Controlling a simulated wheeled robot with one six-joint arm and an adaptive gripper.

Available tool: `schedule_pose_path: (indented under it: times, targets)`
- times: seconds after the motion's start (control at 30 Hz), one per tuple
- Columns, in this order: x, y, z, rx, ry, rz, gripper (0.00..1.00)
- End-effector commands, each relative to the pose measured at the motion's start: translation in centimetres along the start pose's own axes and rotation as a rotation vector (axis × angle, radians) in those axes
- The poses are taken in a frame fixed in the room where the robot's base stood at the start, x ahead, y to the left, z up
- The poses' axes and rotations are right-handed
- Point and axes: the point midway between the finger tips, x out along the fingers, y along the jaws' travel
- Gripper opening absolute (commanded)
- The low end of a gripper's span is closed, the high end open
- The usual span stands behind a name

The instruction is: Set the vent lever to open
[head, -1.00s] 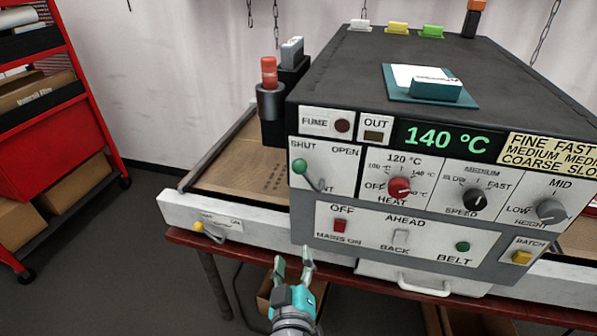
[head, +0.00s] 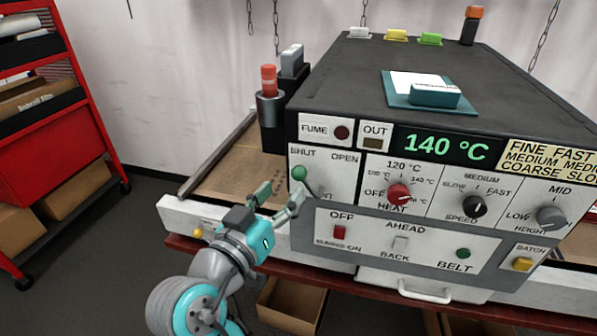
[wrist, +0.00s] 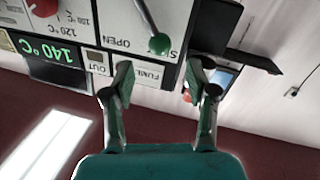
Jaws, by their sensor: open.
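The vent lever (head: 300,174) has a green ball knob on a thin metal stem, on the white panel (head: 339,178) marked SHUT at left and OPEN at right. The knob stands at the SHUT side. My gripper (head: 279,198) is open and empty, just below and left of the knob in the head view, with one finger over the panel's lower left. In the wrist view, the picture is upside down; the green knob (wrist: 159,43) shows ahead of my open gripper (wrist: 160,88), between the lines of the two fingers and apart from them. The gripper partly hides the panel's lower label.
The heat knob (head: 398,194) is red and sits right of the vent panel. The red mains switch (head: 339,232) is below it. A dark holder with a red-topped item (head: 269,80) stands left of the machine. A yellow knob (head: 197,231) is on the white front rail.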

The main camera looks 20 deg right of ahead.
Motion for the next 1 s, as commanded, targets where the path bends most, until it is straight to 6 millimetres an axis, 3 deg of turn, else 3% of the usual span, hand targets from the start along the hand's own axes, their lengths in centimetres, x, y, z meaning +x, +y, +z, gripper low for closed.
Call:
schedule_pose_path:
  times: [0.2, 0.4, 0.87, 1.0]
  targets:
    - [4.1, 0.1, 0.0, -0.001, 0.0, 0.003, 0.57]
    - [6.7, 0.0, 0.0, 0.0, 0.0, 0.001, 0.57]
    - [7.7, 0.0, 0.0, 0.0, 0.001, -0.002, 0.57]
    - [7.7, 0.0, 0.0, 0.0, 0.001, -0.002, 0.22]
